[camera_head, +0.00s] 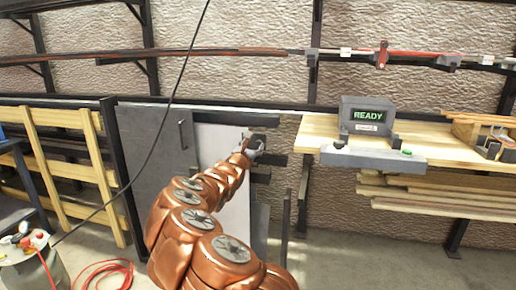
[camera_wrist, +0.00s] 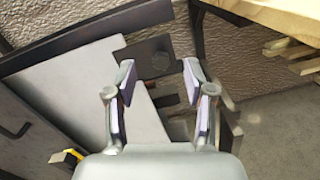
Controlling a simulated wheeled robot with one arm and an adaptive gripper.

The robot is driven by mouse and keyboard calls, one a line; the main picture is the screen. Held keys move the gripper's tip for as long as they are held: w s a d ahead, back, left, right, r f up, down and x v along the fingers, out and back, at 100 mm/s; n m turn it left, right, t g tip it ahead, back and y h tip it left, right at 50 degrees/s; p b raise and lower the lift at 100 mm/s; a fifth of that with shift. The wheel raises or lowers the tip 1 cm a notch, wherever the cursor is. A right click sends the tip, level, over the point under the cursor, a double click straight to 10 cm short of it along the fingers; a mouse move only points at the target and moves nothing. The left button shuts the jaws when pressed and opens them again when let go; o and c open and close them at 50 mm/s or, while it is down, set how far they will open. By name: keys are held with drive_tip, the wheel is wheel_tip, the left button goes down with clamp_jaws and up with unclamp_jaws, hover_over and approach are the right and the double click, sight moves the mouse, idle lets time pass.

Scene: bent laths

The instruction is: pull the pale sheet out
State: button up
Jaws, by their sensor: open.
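The pale sheet (camera_head: 213,147) stands upright in a rack, to the right of a darker grey sheet (camera_head: 148,150) with a dark handle. My arm hides part of its lower area. In the wrist view the pale sheet (camera_wrist: 92,78) lies left of my gripper, its right edge running down past the left finger. My gripper (camera_head: 257,144) is at the sheet's upper right side. I cannot tell whether the fingers touch anything.
A wooden bench (camera_head: 312,132) with a grey device (camera_head: 367,116) reading READY stands close on the right. Stacked boards (camera_head: 440,195) lie below it. A wooden frame (camera_head: 45,170) stands left. A red hose (camera_head: 105,270) lies on the floor, and a black cable hangs across the left.

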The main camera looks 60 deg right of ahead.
sight(258, 144)
drive_tip(key=shift+n+t, duration=0.3)
drive_tip(key=shift+n, duration=0.3)
drive_tip(key=shift+w+d+f, duration=0.4)
drive_tip(key=shift+d+f, duration=0.1)
drive_tip(key=shift+d, duration=0.45)
drive_tip(key=shift+w+d+f, duration=0.4)
drive_tip(key=shift+d+f, duration=0.05)
drive_tip(key=shift+d, duration=0.55)
drive_tip(key=shift+w+d+f, duration=0.4)
drive_tip(key=shift+d+f, duration=0.1)
drive_tip(key=shift+d, duration=0.45)
drive_tip(key=shift+w+d+f, duration=0.1)
drive_tip(key=shift+w+d, duration=0.1)
drive_tip(key=shift+d, duration=0.1)
drive_tip(key=shift+x, duration=0.9)
drive_tip(key=shift+s, duration=0.1)
clamp_jaws()
